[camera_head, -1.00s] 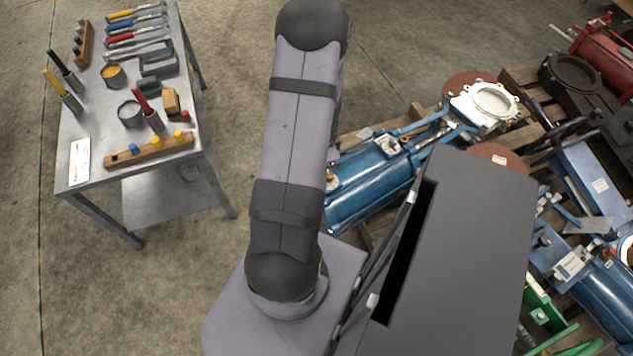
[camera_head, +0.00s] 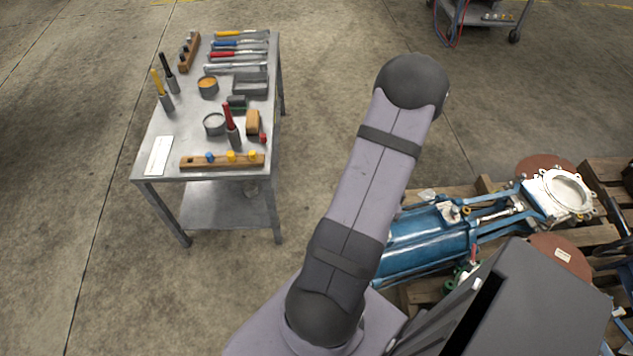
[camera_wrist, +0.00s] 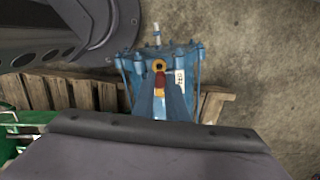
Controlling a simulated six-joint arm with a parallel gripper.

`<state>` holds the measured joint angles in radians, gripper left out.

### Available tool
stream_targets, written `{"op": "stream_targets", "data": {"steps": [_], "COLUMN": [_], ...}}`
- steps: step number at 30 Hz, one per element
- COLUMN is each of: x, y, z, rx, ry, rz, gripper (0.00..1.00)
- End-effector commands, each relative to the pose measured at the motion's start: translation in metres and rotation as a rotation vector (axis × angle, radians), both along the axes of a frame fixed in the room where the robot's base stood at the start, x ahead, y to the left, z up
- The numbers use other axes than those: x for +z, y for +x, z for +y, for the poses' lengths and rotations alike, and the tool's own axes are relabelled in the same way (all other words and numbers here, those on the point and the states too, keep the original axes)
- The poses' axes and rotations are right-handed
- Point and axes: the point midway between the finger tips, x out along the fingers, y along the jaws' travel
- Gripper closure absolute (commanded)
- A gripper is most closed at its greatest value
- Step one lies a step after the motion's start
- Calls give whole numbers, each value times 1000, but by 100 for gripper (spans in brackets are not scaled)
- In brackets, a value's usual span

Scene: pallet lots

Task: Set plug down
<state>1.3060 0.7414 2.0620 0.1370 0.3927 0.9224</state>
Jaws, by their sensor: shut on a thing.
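My gripper (camera_wrist: 160,85) shows in the wrist view, its two bluish fingers converging at the centre of the picture. A small dark red piece, which looks like the plug (camera_wrist: 160,79), sits between the fingertips, and the fingers are shut on it. Its far end and full shape are hard to make out. Behind it is a blue valve actuator (camera_wrist: 190,68) with a yellow-orange ring near the fingertips. I cannot tell whether the plug touches it. In the head view my gripper is hidden behind my own body.
A metal table (camera_head: 200,137) at left carries tools, cups and a wooden rail (camera_head: 193,163) with one blue and two yellow pegs. A small red piece (camera_head: 263,138) lies near a wooden block. The blue actuator (camera_head: 425,240) lies on a wooden pallet (camera_head: 487,185) at right. Concrete floor between is clear.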

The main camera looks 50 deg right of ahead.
Motion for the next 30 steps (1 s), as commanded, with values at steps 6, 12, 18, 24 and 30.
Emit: {"op": "stream_targets", "data": {"steps": [6, 12, 18, 24, 30], "x": [4, 14, 31, 51, 74], "y": [21, 70, 137, 207, 275], "z": [-16, -44, -67, -73, -63], "rx": [8, 16, 24, 29, 30], "ry": [-4, -3, -4, -6, -13], "rz": [-3, -5, -4, 3, 13], "gripper": [100, 100, 100, 100, 100]}}
